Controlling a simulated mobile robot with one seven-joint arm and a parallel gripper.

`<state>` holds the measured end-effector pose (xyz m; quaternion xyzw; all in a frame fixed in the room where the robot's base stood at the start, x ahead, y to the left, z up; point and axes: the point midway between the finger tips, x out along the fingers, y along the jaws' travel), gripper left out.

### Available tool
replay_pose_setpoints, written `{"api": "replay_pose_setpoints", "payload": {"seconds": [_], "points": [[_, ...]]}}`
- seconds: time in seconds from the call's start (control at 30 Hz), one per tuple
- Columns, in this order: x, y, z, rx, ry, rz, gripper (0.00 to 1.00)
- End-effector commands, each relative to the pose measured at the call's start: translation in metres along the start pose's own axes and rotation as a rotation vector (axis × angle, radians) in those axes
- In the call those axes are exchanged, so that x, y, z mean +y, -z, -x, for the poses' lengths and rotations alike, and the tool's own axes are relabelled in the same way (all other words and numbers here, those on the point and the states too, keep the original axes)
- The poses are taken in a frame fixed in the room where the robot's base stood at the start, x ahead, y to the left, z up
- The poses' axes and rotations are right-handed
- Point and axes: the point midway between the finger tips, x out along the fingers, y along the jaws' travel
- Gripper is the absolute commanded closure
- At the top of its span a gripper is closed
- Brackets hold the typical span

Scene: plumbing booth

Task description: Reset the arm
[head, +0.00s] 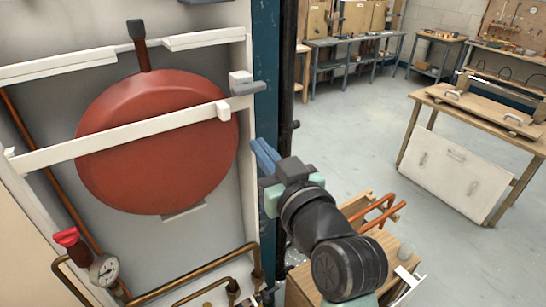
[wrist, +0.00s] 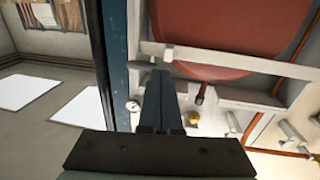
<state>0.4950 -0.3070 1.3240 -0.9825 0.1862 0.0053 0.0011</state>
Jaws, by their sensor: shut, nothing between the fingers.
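My gripper (head: 262,152) is in the middle of the head view, beside the dark blue post at the right edge of the booth. Its two blue fingers lie side by side with nothing between them; it is shut and empty. In the wrist view the gripper (wrist: 160,75) points toward the booth, with a white rail and the red round vessel beyond it. The red vessel (head: 155,140) hangs on the booth wall to the left of my gripper in the head view. I cannot tell how near the fingers are to the post.
A white rail (head: 120,138) crosses the vessel. A pressure gauge (head: 103,270) with a red-capped valve (head: 68,240) and copper pipes sits low left. A wooden cabinet (head: 300,288) with copper pipe pieces (head: 380,212) stands below my arm. Open floor (head: 350,130) lies to the right, before a workbench (head: 480,115).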

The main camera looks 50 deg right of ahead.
Motion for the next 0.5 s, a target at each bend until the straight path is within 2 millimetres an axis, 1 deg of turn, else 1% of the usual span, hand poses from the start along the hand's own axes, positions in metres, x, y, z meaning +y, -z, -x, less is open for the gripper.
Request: {"api": "replay_pose_setpoints", "payload": {"seconds": [0.03,0.1,0.2,0.5], "points": [[0.002,-0.002,0.008,0.002,-0.003,0.000,1.00],[0.003,-0.002,0.016,0.000,-0.003,0.000,1.00],[0.004,-0.001,0.022,0.001,-0.001,0.000,1.00],[0.004,0.000,0.026,-0.001,0.000,0.000,1.00]]}}
